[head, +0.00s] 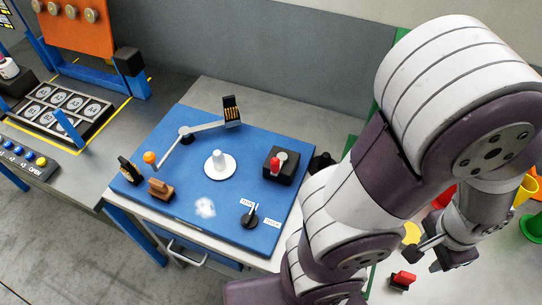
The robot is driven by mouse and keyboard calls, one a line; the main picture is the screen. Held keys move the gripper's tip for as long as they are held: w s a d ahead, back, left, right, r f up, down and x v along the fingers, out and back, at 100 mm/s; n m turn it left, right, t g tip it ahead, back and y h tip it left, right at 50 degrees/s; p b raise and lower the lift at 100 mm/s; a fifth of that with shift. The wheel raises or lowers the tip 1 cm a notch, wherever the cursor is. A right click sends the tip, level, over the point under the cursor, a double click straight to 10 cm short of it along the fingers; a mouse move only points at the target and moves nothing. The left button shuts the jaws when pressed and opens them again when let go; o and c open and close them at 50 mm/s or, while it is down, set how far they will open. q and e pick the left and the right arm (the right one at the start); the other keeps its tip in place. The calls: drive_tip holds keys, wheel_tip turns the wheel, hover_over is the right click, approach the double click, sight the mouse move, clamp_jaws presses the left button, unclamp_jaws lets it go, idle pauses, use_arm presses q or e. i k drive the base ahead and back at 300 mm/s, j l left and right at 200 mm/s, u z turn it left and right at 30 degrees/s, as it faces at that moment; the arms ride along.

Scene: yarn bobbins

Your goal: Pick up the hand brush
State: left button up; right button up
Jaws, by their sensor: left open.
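A small brown block-shaped thing with a raised grip, which looks like the hand brush (160,189), lies near the front left edge of the blue board (235,225). Nothing touches it from above. My left gripper (432,256) is open at the lower right of the head view, beyond the board's right side and far from the brush. No object shows between its fingers. My arm covers the right part of the board's surroundings. My right gripper is not in view.
On the board stand a white spindle (219,164), a black box with a red knob (281,165), a jointed arm (195,130), a black dial (249,218) and white fluff (205,207). A red-topped switch (403,280) lies below my left gripper. A numbered rack (62,108) is at left.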

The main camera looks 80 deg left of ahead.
sight(158, 189)
drive_tip(key=u, duration=3.85)
